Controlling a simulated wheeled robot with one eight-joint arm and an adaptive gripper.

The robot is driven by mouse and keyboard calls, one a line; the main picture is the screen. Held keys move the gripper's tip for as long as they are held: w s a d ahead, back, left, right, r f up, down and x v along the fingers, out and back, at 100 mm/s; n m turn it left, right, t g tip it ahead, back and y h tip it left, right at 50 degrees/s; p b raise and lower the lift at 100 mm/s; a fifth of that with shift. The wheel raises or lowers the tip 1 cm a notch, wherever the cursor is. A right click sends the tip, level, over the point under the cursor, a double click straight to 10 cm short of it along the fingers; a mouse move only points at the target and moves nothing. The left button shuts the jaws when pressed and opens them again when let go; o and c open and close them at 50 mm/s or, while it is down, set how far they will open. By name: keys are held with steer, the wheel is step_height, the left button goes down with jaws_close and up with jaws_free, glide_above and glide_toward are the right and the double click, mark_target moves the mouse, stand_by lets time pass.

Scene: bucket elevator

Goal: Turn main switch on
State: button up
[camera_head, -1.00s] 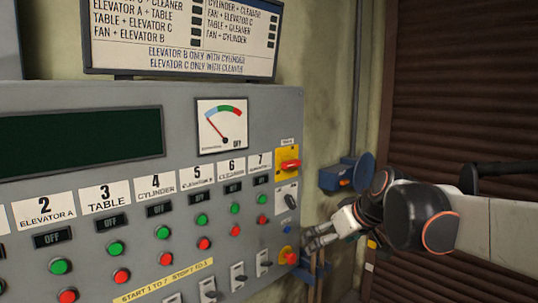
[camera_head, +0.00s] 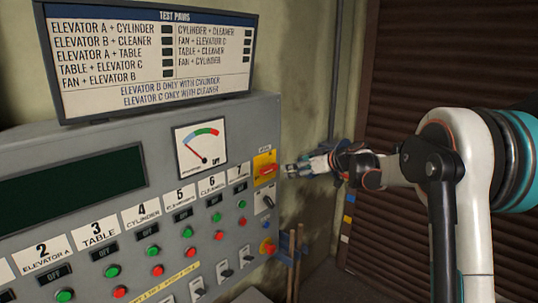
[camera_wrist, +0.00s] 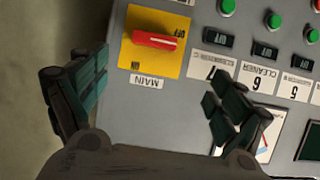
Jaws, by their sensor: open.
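The main switch (camera_head: 266,169) is a red handle on a yellow plate at the right end of the grey control panel. My gripper (camera_head: 292,170) is just right of the switch in the head view. In the wrist view my gripper (camera_wrist: 150,95) is open and empty, its two fingers wide apart on either side of the switch area, and the handle is ahead, apart from the fingers.
The panel (camera_head: 120,215) carries green and red buttons, "OFF" displays, a gauge (camera_head: 200,148) and lower toggle switches. A test-pairs board (camera_head: 150,55) stands above. Wooden handles (camera_head: 294,260) stand beside the panel.

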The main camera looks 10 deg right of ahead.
mark_target(271, 167)
steer(key=x, duration=0.4)
steer(key=p+x, duration=0.1)
steer(key=x, duration=0.4)
steer(key=w+r+p+x, duration=0.1)
steer(key=x, duration=0.4)
steer(key=shift+d+f, duration=0.1)
steer(key=shift+d, duration=0.2)
steer(key=c, duration=1.1)
